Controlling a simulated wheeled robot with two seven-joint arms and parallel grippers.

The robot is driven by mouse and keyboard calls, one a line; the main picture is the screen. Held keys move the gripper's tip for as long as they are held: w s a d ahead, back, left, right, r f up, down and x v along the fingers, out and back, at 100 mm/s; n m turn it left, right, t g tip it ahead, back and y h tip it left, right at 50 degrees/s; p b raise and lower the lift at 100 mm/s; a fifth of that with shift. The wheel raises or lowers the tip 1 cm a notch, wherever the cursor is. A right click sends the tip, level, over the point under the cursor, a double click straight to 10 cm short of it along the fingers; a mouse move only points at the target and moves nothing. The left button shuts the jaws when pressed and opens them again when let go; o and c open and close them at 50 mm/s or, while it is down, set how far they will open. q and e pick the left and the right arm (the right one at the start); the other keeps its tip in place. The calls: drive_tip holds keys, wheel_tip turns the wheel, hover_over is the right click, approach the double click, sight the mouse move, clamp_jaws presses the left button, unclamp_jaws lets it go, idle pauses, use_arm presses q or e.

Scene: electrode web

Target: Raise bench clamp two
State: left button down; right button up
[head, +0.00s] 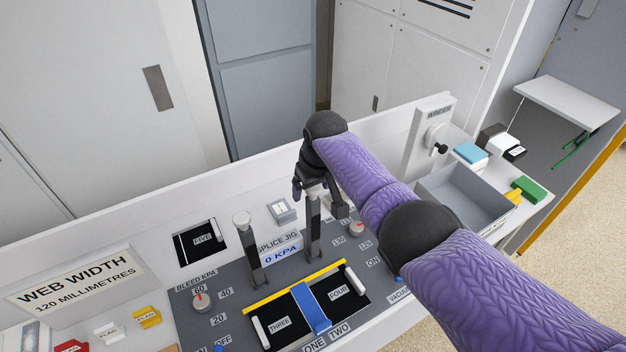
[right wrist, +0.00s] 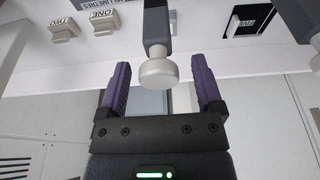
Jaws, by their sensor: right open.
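The splice jig has two upright dark clamp levers in the head view. The left one, clamp one (head: 254,262), has a white knob and stands free. The right one, bench clamp two (head: 314,235), stands under my right gripper (head: 317,194), which hides its top. In the right wrist view my right gripper (right wrist: 162,85) is open, its purple fingers on either side of clamp two's white round knob (right wrist: 158,70). Gaps show on both sides of the knob. My left gripper is not in view.
A blue strip (head: 311,307) crosses the jig between pads THREE and FOUR. The bleed dial (head: 202,299) is at left. A grey bin (head: 462,200) and the winder crank (head: 437,140) are at right. A low white back wall (head: 110,232) runs behind the bench.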

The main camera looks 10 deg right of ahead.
drive_tip(key=p+v, duration=0.3)
drive_tip(key=v, duration=0.6)
drive_tip(key=shift+r, duration=0.35)
drive_tip(key=shift+s, duration=0.15)
